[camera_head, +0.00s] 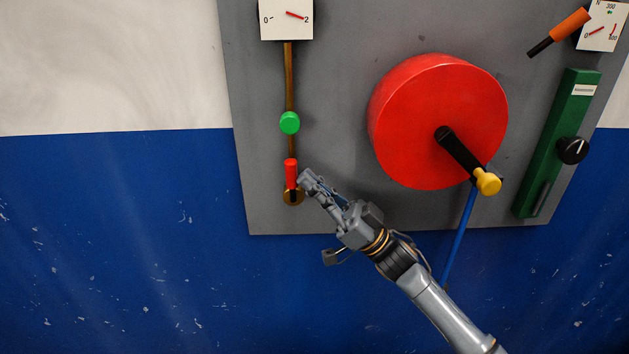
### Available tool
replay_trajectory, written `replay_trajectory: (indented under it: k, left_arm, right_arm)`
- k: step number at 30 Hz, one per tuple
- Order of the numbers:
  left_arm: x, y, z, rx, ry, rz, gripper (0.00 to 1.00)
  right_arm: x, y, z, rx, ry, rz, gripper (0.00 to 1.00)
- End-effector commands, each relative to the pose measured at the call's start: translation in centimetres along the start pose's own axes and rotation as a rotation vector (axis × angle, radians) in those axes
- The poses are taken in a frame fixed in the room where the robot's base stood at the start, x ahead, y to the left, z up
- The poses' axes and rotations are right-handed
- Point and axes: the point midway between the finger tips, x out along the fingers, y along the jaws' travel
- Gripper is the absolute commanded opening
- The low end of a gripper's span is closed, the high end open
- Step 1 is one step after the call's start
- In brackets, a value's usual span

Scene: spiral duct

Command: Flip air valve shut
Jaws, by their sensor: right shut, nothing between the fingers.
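The likely air valve is a small red lever (291,173) on a brass pipe (290,75) at the left of a grey panel. My left gripper is not in view.
A green knob (290,123) sits on the pipe below a white gauge (286,19). A big red wheel (410,120) with a yellow-knobbed crank (488,183) is to the right. A green box (556,140) with a black dial and an orange handle (568,24) are at far right.

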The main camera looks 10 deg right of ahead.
Motion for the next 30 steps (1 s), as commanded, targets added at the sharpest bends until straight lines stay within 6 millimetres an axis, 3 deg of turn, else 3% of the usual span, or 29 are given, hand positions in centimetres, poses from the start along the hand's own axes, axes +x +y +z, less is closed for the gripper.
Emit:
replay_trajectory:
  k: [8, 14, 21, 24, 30]
  left_arm:
    - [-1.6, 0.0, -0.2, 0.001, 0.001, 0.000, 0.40]
    - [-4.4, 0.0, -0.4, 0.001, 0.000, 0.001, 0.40]
    - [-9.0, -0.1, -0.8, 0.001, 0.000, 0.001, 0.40]
    - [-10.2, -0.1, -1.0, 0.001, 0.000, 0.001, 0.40]
    - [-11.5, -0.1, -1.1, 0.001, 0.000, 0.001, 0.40]
  right_arm:
    - [0.6, -0.1, -0.3, -0.013, -0.060, -0.013, 0.00]
    - [1.5, -0.2, -0.5, -0.036, -0.168, -0.035, 0.00]
    - [2.7, -0.5, -0.4, -0.079, -0.377, -0.079, 0.00]
    - [3.1, -0.6, 0.0, -0.099, -0.466, -0.097, 0.00]
    - [3.6, -1.0, 1.2, -0.090, -0.452, -0.092, 0.00]
